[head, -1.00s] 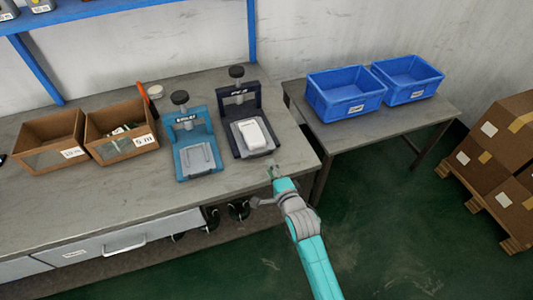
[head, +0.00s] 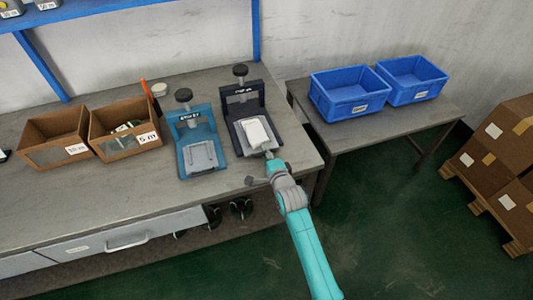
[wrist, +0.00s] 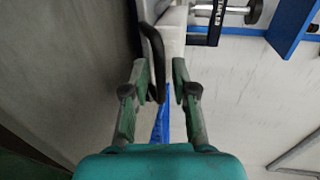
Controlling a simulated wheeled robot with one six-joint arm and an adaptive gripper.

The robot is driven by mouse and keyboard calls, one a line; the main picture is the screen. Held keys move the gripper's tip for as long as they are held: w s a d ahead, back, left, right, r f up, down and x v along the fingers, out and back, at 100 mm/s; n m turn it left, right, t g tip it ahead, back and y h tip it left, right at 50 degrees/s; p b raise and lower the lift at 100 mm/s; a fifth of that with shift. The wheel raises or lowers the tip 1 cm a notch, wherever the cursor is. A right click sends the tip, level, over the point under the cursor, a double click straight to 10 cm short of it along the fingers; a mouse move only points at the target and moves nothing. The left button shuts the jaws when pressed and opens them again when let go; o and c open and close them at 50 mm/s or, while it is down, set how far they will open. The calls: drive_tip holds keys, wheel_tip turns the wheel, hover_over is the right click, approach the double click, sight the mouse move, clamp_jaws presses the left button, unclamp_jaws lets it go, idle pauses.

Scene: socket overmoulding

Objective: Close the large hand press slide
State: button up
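The dark hand press (head: 247,97) stands at the right end of the workbench, with a black knob on top. A white block (head: 257,132) sits on its low front part. The teal press (head: 190,125) stands to its left with a grey plate in front. Their labels are too blurred to read. My gripper (head: 267,157) is at the front edge of the dark press. In the wrist view the fingers of my gripper (wrist: 158,75) are apart, with a black curved handle (wrist: 153,55) between or just beyond them. Contact cannot be told.
Two cardboard bins (head: 125,130) stand left on the bench (head: 60,205). A side table (head: 375,125) on the right holds two blue crates (head: 348,92). Stacked cartons (head: 500,165) stand at far right. The floor in front is clear.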

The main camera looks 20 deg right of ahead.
clamp_jaws()
